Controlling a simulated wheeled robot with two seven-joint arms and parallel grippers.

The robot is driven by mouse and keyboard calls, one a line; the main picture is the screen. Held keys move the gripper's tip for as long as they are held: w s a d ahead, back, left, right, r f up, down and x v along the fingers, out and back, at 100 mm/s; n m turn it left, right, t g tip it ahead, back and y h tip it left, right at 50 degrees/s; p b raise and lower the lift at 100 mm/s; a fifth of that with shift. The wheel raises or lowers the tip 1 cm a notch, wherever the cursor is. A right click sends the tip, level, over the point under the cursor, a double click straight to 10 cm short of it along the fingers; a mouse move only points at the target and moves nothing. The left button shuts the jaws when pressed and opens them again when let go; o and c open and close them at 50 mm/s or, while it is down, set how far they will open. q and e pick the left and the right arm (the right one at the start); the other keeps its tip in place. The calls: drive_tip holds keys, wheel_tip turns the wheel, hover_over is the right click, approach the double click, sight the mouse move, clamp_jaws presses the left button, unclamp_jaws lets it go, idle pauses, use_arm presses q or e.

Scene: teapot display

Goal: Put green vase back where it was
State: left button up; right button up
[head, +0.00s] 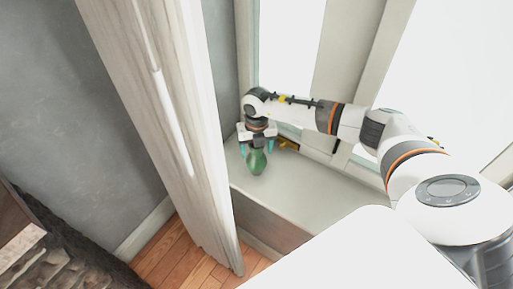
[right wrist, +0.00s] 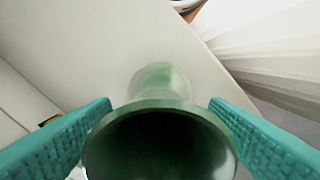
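The green vase (head: 257,163) stands upright on the pale window sill (head: 290,190), near its left end. My right gripper (head: 257,150) is directly above it, pointing down, with its teal fingertips on either side of the vase's upper part. In the right wrist view, the vase (right wrist: 160,108) shows its dark round mouth between the two fingers, which are spread wide. The fingers look open, with gaps beside the narrower part of the vase; whether the rim touches them is unclear. My left gripper is not in view.
A pale curtain (head: 170,120) hangs just left of the sill. Window frames (head: 345,50) rise behind my right arm. The sill right of the vase is largely clear. Wooden floor (head: 180,262) lies below at lower left.

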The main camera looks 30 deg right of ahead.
drive_tip(key=shift+r, duration=0.35)
wheel_tip(320, 180, up, 11)
drive_tip(key=b, duration=0.3)
drive_tip(key=shift+f+b, duration=0.2)
drive_tip(key=shift+b, duration=0.15)
drive_tip(key=shift+r, duration=0.55)
drive_tip(key=shift+s, duration=0.1)
